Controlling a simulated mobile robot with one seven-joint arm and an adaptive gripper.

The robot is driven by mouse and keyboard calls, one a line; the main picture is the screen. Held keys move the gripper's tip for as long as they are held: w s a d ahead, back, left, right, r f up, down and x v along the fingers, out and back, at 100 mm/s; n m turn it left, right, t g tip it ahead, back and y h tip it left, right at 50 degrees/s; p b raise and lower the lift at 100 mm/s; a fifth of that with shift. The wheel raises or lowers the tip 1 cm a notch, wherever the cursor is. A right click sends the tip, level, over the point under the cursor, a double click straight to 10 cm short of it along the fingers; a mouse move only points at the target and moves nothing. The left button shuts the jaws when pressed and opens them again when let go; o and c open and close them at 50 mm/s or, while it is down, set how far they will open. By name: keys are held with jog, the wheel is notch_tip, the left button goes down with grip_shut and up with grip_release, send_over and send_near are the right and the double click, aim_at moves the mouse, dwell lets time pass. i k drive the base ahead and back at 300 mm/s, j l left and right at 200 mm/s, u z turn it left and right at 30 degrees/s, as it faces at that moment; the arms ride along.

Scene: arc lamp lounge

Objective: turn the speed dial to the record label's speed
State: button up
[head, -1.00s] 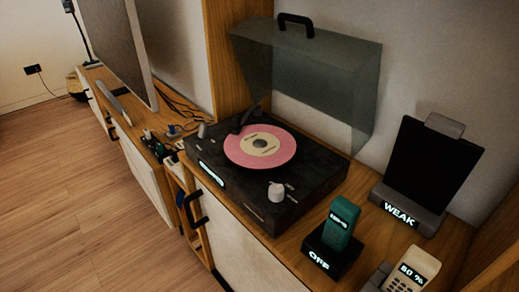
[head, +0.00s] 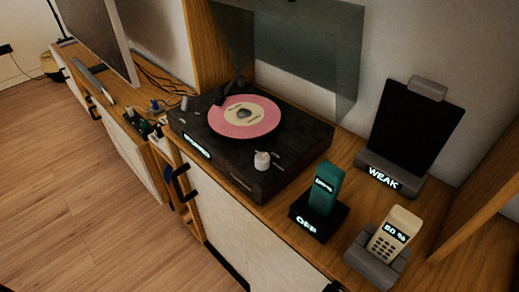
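The black record player (head: 215,150) stands on the wooden cabinet top in the head view, with its clear smoky lid (head: 305,60) raised. A pink record (head: 268,122) with a cream label (head: 243,116) lies on the platter; the print on the label is too small to read. A round white knob (head: 262,160) sits at the deck's near right corner, with tiny markings beside it that I cannot read. A lit display (head: 196,147) on the front face is also unreadable. My gripper is not in view.
Right of the player stand a green handset (head: 324,188) in a black base marked OFF, a cream handset (head: 393,234) reading 60 % in a grey cradle, and a dark tablet (head: 417,135) on a stand marked WEAK. Cables and small items lie left. The wooden floor (head: 90,215) is clear.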

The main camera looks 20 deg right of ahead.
aim_at(262, 160)
jog(key=i+j+z, duration=0.1)
jog(key=j+z, duration=0.2)
jog(key=j, duration=0.7)
jog(key=j+z, duration=0.3)
jog(key=j, duration=0.65)
